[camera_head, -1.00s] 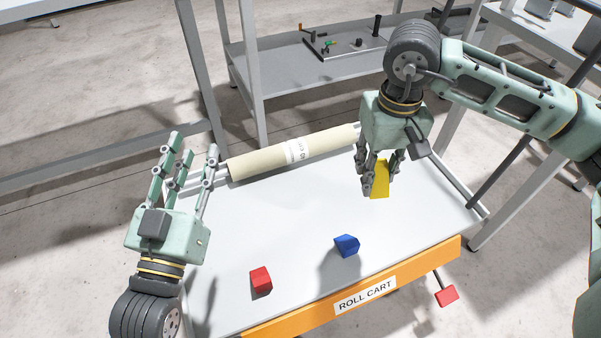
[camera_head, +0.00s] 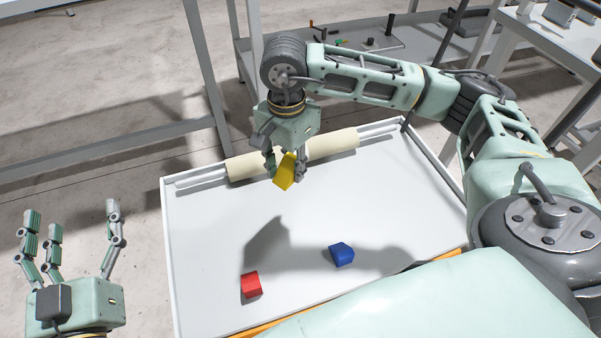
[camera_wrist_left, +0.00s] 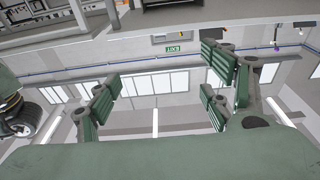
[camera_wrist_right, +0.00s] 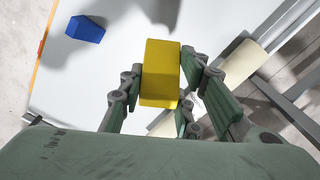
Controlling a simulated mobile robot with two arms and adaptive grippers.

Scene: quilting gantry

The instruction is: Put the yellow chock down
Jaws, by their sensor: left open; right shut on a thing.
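The yellow chock (camera_head: 285,172) is a wedge-like block held between the fingers of my right gripper (camera_head: 284,170). It is tilted and appears to be above the cart top, in front of the cream roll. In the right wrist view the chock (camera_wrist_right: 160,72) sits between the fingers, with a finger on each side. My left gripper (camera_head: 75,240) is open and empty, off the left side of the cart. The left wrist view shows its spread fingers (camera_wrist_left: 160,95) with nothing between them.
The white cart top (camera_head: 380,210) carries a red chock (camera_head: 251,285) and a blue chock (camera_head: 342,254) near its front edge. A cream roll (camera_head: 330,145) lies along the back edge. The left and right parts of the top are clear. A shelf with tools (camera_head: 360,40) stands behind.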

